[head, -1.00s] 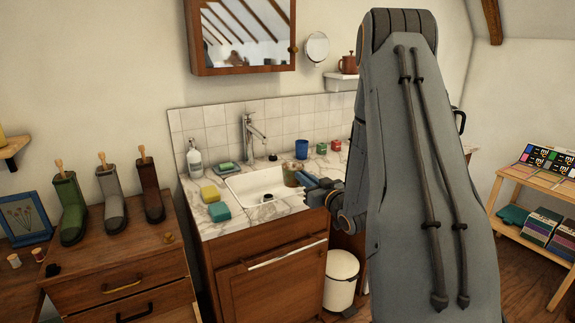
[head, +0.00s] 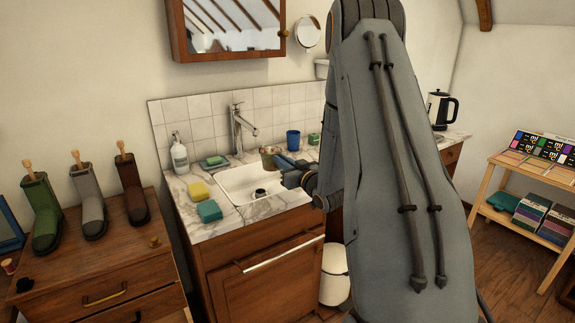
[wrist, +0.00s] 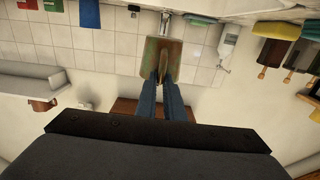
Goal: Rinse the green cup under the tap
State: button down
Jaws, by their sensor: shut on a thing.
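My gripper (head: 284,162) is shut on a green cup with brownish stains (head: 268,155). It holds the cup over the sink basin (head: 233,184), near its back right side. In the wrist view the stained cup (wrist: 150,54) sits between my blue fingertips (wrist: 165,80), with part of it hidden by them. The chrome tap (head: 238,128) stands behind the basin, left of the cup and apart from it in the head view. It also shows beyond the cup in the wrist view (wrist: 165,20). No water stream shows.
A blue cup (head: 293,139) and a small green box (head: 314,139) stand right of the tap. A soap bottle (head: 179,153), soap dish (head: 214,162), yellow sponge (head: 198,191) and teal sponge (head: 209,211) are on the left of the counter. My arm hides the counter's right part.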

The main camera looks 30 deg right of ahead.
aim_at(267, 156)
jog(key=shift+w+a+f+b, duration=0.25)
jog(key=shift+w+b, duration=0.45)
jog(key=shift+w, duration=0.9)
jog(key=shift+w+a+f+b, duration=0.1)
jog(key=shift+w+f+b, duration=0.5)
jog(key=shift+w, duration=1.05)
jog(key=shift+w+a+f+b, duration=0.1)
jog(key=shift+w+b, duration=0.75)
jog(key=shift+w, duration=0.75)
jog(key=shift+d, duration=0.2)
jog(key=shift+d, duration=0.4)
jog(key=shift+a, duration=0.2)
jog(key=shift+a, duration=0.4)
jog(key=shift+d, duration=0.15)
jog(key=shift+d, duration=0.45)
